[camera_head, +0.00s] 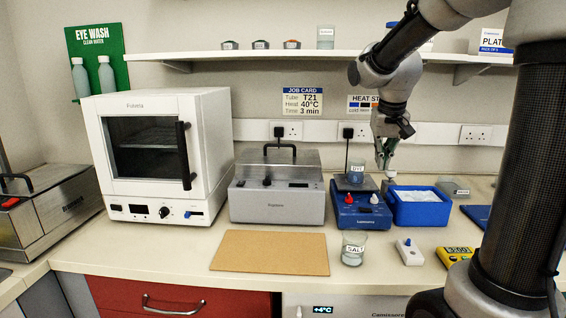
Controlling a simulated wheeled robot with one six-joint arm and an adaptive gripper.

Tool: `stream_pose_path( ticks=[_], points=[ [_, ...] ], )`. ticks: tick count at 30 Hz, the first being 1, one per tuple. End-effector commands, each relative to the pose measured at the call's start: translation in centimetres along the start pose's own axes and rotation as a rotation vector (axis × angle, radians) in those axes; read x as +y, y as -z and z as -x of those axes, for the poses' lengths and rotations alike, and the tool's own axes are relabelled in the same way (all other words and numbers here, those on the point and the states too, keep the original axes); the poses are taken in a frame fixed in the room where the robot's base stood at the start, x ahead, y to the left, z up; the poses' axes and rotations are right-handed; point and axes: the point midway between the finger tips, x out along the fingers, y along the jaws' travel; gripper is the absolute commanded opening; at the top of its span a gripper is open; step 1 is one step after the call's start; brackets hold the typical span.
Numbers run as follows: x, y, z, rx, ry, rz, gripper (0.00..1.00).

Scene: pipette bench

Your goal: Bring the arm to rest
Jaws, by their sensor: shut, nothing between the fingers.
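My gripper (383,163) is shut and empty. It points down from the bent arm, in the air above the back of the bench. In the picture it sits between a small beaker (356,173) on the blue hotplate (358,211) and the blue tub (420,211) of white contents. My arm comes in from the upper right, passing in front of the shelf. I cannot tell whether the fingertips touch anything.
A white oven (160,150), a grey heating block (278,190) and a brown board (270,252) are to the left. The SALT beaker (354,252), a small white device (409,252) and a yellow device (454,255) stand near the front edge. A shelf (300,56) runs above.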

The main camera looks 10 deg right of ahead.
Motion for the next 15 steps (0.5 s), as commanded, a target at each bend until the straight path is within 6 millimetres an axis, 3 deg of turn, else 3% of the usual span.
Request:
stream_pose_path(
  ticks=[2,5,8,15],
  points=[
    [0.0,-0.2,0.0,-0.007,0.0,0.03,0.0],
    [0.1,-2.5,-1.2,-0.064,0.003,0.079,0.0],
    [0.4,-6.6,-1.0,-0.101,0.019,0.131,0.0],
    [1.0,-16.7,1.8,-0.08,0.079,0.227,0.0]
  ],
)
